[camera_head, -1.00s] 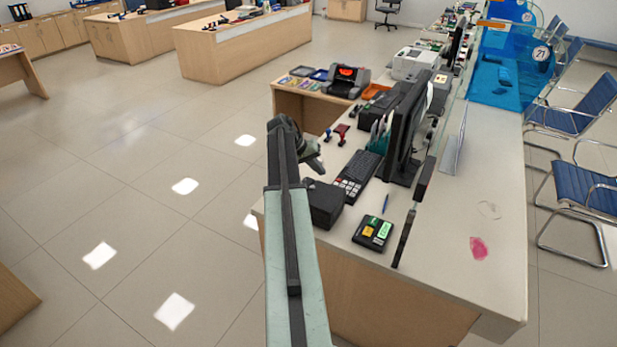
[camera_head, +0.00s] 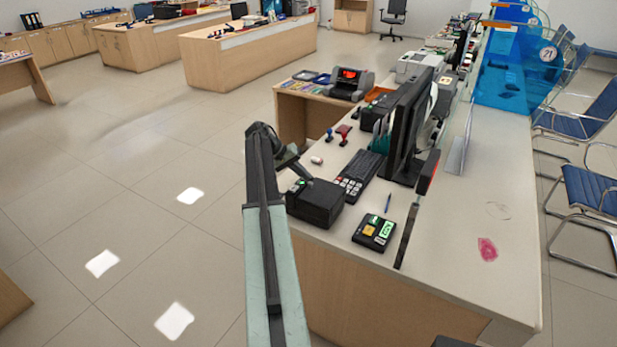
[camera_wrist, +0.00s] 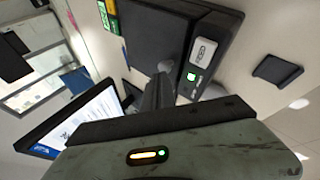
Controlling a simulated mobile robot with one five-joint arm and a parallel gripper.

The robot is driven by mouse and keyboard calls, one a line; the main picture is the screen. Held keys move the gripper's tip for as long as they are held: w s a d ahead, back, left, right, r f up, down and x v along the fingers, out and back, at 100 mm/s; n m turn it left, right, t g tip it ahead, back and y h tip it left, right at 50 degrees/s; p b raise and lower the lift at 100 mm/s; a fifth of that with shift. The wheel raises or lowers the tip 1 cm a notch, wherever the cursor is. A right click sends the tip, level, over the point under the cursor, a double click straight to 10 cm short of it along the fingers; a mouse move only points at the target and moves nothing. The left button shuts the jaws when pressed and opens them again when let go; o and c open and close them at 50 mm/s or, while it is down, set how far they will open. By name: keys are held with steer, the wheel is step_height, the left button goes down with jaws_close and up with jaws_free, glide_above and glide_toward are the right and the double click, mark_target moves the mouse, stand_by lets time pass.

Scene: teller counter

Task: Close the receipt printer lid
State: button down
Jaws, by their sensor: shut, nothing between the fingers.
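The receipt printer (camera_head: 316,205) is a black box on the near left end of the counter. Its top looks flat or nearly flat in the head view; I cannot tell whether the lid is fully shut. My gripper (camera_head: 306,177) is shut and empty, with its tip at the printer's upper far-left side. In the wrist view, the dark printer (camera_wrist: 152,38) fills the upper middle, with a grey button and a green light on its panel. My gripper's fingertips (camera_wrist: 164,70) overlap the printer's edge there; contact is unclear.
A black keypad device (camera_head: 374,232) with yellow and green keys lies right of the printer. A keyboard (camera_head: 362,174) and a monitor (camera_head: 410,128) stand behind it. Two stamps (camera_head: 343,133) stand farther back. Open floor lies to the left.

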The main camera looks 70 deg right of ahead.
steer(key=shift+w+f+b, duration=0.3)
steer(key=shift+f+b, duration=0.3)
steer(key=shift+f, duration=0.35)
steer(key=shift+w+a, duration=0.1)
steer(key=shift+w, duration=0.05)
